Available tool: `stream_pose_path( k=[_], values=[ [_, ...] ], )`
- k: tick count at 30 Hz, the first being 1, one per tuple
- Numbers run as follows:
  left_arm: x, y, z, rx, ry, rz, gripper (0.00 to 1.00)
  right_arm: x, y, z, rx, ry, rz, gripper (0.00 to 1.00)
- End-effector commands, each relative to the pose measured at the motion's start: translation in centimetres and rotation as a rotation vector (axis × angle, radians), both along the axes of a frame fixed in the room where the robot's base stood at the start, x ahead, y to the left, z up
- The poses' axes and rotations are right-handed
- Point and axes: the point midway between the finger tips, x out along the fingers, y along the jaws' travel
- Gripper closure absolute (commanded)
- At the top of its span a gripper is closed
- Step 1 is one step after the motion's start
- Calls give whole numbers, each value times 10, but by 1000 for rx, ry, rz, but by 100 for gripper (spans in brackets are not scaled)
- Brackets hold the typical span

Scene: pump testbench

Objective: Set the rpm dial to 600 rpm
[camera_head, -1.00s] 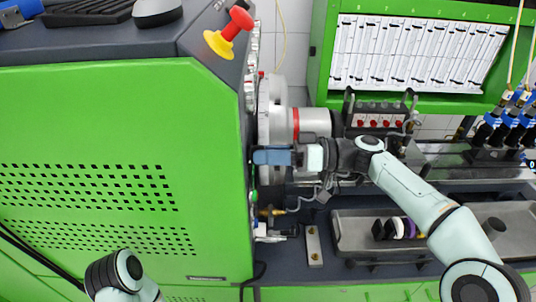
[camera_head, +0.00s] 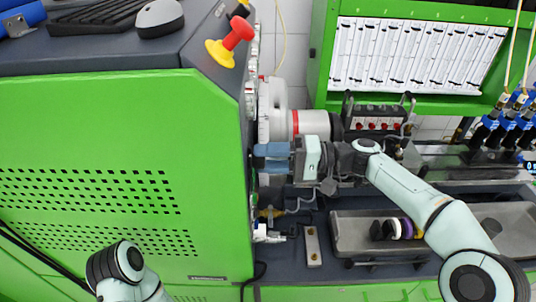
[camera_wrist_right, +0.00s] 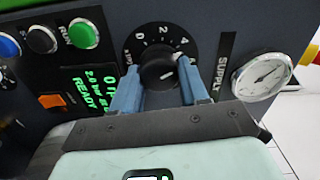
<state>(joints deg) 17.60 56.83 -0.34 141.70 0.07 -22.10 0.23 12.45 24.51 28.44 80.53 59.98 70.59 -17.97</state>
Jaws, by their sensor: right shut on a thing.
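The rpm dial (camera_wrist_right: 158,72) is a black knob on a dark panel, with white numbers 0, 2 and 4 visible around its top edge. My right gripper (camera_wrist_right: 158,82) has its two blue fingers on either side of the knob and is shut on it. A short white mark shows on the knob's face, but I cannot tell its exact setting. In the head view the right gripper (camera_head: 272,157) reaches the side of the green cabinet, which hides the dial there. My left gripper is out of view.
A round pressure gauge (camera_wrist_right: 262,76) sits right of the dial, past the SUPPLY label. Left of the dial are a green RUN button (camera_wrist_right: 83,33) and an orange switch (camera_wrist_right: 52,100). A red and yellow emergency knob (camera_head: 230,42) stands on the cabinet (camera_head: 120,130).

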Motion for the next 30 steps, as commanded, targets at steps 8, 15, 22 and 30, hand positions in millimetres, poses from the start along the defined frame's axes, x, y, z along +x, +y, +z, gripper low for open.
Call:
stream_pose_path(
  k=[8, 15, 22, 30],
  values=[
    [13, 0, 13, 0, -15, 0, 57, 1, 0, 1, -3, 233, 0, 86],
    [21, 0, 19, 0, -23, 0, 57, 1, 0, 0, -1, 376, 0, 86],
    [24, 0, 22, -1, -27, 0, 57, 0, 0, 0, -1, 450, -1, 86],
    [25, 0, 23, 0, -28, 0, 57, 0, 0, -1, 0, 472, -1, 86]
  ],
)
